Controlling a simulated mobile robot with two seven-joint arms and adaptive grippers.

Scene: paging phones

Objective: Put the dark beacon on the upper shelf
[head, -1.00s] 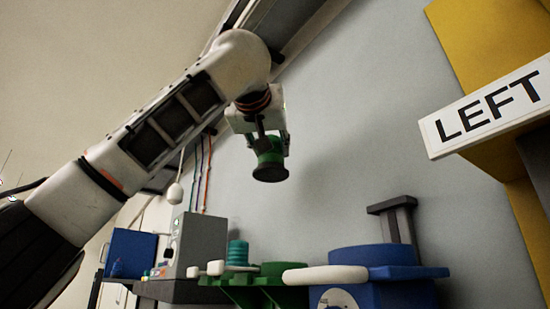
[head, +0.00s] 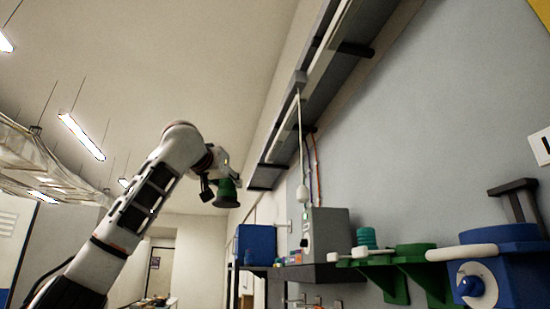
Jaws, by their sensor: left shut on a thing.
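My left gripper (head: 217,177) is shut on a dark green, flared thing with a near-black base (head: 227,196), which looks like the dark beacon. It hangs in the air, base down, apart from the wall and furniture behind it. The fingers hide part of its top. A long grey shelf-like ledge (head: 318,70) runs high along the wall, up and to the right of the gripper; I cannot tell whether it is the upper shelf. My right gripper is not in view.
A grey control box (head: 325,233) and a blue bin (head: 256,244) stand lower along the wall. Green brackets (head: 412,264) and a blue holder (head: 508,270) jut out at lower right. Cables hang above the box. Open room lies left.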

